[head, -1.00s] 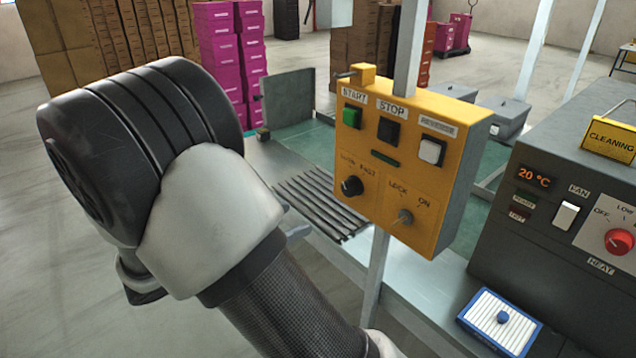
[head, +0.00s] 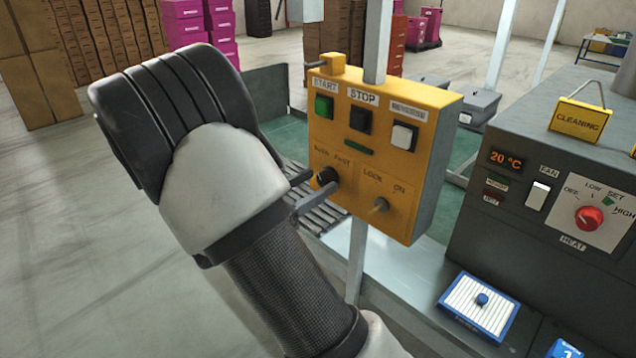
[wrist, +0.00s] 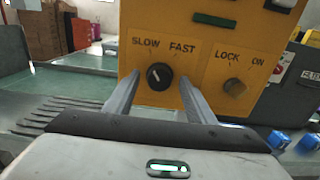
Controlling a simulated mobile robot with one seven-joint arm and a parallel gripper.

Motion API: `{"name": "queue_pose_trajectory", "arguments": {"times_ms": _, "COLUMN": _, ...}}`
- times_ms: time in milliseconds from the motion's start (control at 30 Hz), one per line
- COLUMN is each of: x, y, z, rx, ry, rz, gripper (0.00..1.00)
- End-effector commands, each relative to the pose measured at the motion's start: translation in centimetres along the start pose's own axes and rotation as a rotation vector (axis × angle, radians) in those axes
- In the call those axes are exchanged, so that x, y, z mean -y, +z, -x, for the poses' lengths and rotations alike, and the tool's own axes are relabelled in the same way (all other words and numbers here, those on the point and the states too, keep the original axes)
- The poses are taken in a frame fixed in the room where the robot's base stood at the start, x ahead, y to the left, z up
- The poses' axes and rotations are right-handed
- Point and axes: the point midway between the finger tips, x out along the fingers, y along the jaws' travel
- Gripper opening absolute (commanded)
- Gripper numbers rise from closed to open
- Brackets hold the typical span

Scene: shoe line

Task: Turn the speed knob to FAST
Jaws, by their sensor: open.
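The yellow control panel (head: 375,150) stands on a post in the head view. Its black speed knob (head: 326,176) sits low on the left, under the SLOW and FAST labels. In the wrist view the knob (wrist: 159,76) shows a pale mark that seems to point up and left, toward SLOW. My gripper (head: 316,188) is open, with its fingers either side of the knob. In the wrist view the gripper (wrist: 160,88) has one finger left and one right of it, with gaps showing. I cannot tell whether either finger touches the panel.
The LOCK/ON switch (head: 380,205) is just right of the knob. A green START button (head: 323,106), a black STOP button (head: 360,119) and a white button (head: 404,136) are above. A grey heater unit (head: 480,220) stands right, with a blue-edged tray (head: 480,305) before it.

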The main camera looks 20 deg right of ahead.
Motion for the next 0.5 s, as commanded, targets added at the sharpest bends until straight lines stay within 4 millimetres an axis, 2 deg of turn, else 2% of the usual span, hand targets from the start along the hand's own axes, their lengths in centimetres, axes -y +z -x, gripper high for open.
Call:
{"name": "queue_pose_trajectory", "arguments": {"times_ms": 200, "x": 0.0, "y": 0.0, "z": -1.6, "rx": 0.000, "ry": 0.000, "rz": 0.000, "gripper": 0.50}}
{"name": "queue_pose_trajectory", "arguments": {"times_ms": 467, "x": 0.0, "y": 0.0, "z": -1.6, "rx": 0.000, "ry": 0.001, "rz": 0.000, "gripper": 0.50}}
{"name": "queue_pose_trajectory", "arguments": {"times_ms": 500, "x": 0.0, "y": 0.0, "z": -1.6, "rx": 0.000, "ry": 0.001, "rz": 0.000, "gripper": 0.45}}
